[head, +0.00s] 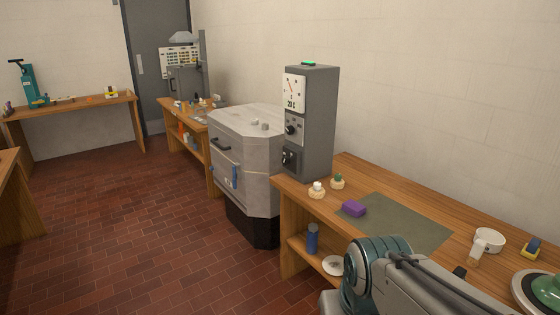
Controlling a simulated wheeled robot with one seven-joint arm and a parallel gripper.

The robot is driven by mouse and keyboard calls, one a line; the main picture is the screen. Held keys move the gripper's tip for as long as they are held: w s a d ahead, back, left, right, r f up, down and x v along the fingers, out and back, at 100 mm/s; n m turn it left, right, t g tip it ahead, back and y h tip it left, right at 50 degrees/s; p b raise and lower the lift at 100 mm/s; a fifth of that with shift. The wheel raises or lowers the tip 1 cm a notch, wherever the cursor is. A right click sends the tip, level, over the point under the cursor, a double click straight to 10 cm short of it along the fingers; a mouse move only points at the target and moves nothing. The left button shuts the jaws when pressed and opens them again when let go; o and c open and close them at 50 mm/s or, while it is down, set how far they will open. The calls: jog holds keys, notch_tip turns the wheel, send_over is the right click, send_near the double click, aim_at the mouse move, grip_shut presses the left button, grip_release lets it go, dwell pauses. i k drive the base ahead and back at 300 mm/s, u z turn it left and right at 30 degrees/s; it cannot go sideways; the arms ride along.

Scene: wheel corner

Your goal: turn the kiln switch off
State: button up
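The kiln control box (312,118) is a tall grey cabinet standing at the left end of the wooden bench. Its front has a white dial with a reading below it, a dark knob (292,127) under that, and a black switch (289,158) near the bottom. A green light (309,64) shows on its top. The switch's exact position is too small to tell. The grey kiln (250,150) stands on a black base just left of the box, its lid down. My arm shows at the bottom right, apart from the box; my gripper is out of view.
A blue bottle (312,238) stands on the lower shelf. The tiled floor (150,215) left of the kiln is clear.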

aim_at(286, 161)
jog(key=u, duration=0.2)
jog(key=i, duration=2.3)
jog(key=u, duration=0.15)
